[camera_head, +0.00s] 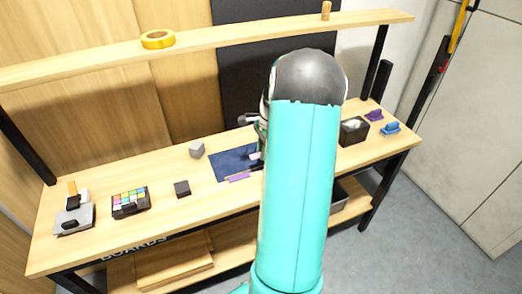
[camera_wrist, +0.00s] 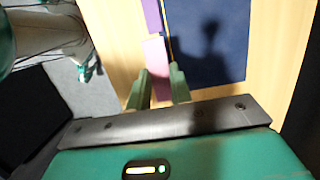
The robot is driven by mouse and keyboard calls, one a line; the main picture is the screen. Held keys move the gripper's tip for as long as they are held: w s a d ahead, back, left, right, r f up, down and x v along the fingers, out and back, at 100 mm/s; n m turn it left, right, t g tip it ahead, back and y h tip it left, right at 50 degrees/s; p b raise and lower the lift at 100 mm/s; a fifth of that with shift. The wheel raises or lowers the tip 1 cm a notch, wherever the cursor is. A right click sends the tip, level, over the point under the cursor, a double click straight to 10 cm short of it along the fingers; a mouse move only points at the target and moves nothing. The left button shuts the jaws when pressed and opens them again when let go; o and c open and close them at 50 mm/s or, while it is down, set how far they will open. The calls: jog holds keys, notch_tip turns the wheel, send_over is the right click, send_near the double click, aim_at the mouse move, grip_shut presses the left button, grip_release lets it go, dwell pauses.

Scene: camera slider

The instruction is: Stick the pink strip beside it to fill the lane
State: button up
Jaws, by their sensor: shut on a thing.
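My gripper (camera_wrist: 159,88) shows in the wrist view, its two green fingers shut on the pink strip (camera_wrist: 157,58). The pink strip lies end to end with a purple strip (camera_wrist: 151,16), along the edge of a dark blue mat (camera_wrist: 222,62). A thin yellow line runs between the strips and the mat. I cannot tell whether the pink strip touches the surface. In the head view, the blue mat (camera_head: 228,165) and purple strip (camera_head: 239,177) lie near the table's front edge. My arm hides the gripper and most of the pink strip there.
On the wooden table (camera_head: 155,175) stand a grey cube (camera_head: 197,149), a dark block (camera_head: 182,188), a color palette box (camera_head: 130,202) and a grey tool (camera_head: 74,218). Right of my arm are a black box (camera_head: 354,131) and purple and blue clips. A shelf with yellow tape (camera_head: 158,39) spans behind.

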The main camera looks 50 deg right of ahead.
send_over(261, 171)
jog(key=shift+s+d+f, duration=0.1)
jog(key=shift+d+f, duration=0.1)
jog(key=shift+f, duration=0.9)
jog(key=shift+d+f, duration=0.15)
jog(key=shift+f, duration=0.95)
jog(key=shift+f, duration=0.15)
jog(key=shift+x, duration=1.05)
jog(key=shift+d+f, duration=0.15)
jog(key=shift+f, duration=0.05)
jog(key=shift+s, duration=0.1)
dwell(0.7)
jog(key=o, duration=1)
jog(key=shift+c, duration=0.2)
jog(key=shift+r, duration=0.1)
